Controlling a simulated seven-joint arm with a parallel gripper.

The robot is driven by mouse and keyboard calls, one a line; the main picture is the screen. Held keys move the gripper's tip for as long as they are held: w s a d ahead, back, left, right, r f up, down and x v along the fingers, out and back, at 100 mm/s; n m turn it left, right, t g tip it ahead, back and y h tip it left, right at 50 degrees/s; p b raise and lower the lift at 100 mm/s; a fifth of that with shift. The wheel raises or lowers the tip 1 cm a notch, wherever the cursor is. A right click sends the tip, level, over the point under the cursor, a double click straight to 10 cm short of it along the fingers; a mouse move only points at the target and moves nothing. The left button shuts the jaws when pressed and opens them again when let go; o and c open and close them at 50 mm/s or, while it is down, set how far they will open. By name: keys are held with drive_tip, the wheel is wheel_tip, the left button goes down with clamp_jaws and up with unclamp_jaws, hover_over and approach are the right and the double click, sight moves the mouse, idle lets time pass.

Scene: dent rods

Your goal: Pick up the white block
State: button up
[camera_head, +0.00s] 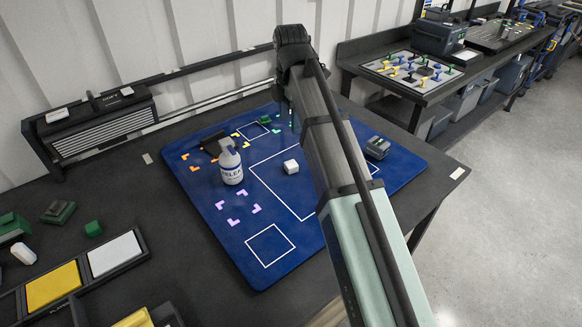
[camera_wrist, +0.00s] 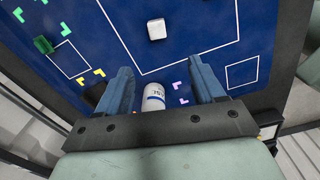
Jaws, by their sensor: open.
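The white block (camera_head: 291,167) is a small cube on the blue mat (camera_head: 285,270), inside a large white outlined rectangle. In the wrist view the white block (camera_wrist: 156,29) lies beyond my fingertips, near the top centre. My gripper (camera_wrist: 162,72) is open, with blue fingers set wide apart and nothing held between them. In the head view my arm hides most of the gripper, which is over the far part of the mat, apart from the block.
A white labelled bottle (camera_head: 231,166) stands on the mat left of the block; in the wrist view the bottle (camera_wrist: 154,98) appears between my fingers. A green block (camera_head: 265,120) and flat coloured L-shaped marks are around. A grey object (camera_head: 377,148) sits at the mat's right.

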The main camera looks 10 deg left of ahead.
hover_over(291, 164)
drive_tip(key=f, duration=1)
drive_tip(key=shift+s+f, duration=0.15)
drive_tip(key=shift+s, duration=0.1)
drive_tip(key=shift+w+f, duration=0.15)
drive_tip(key=shift+f, duration=1.3)
drive_tip(key=shift+w+f, duration=0.15)
drive_tip(key=shift+f, duration=1.25)
drive_tip(key=shift+c, duration=0.2)
drive_tip(key=c, duration=1.1)
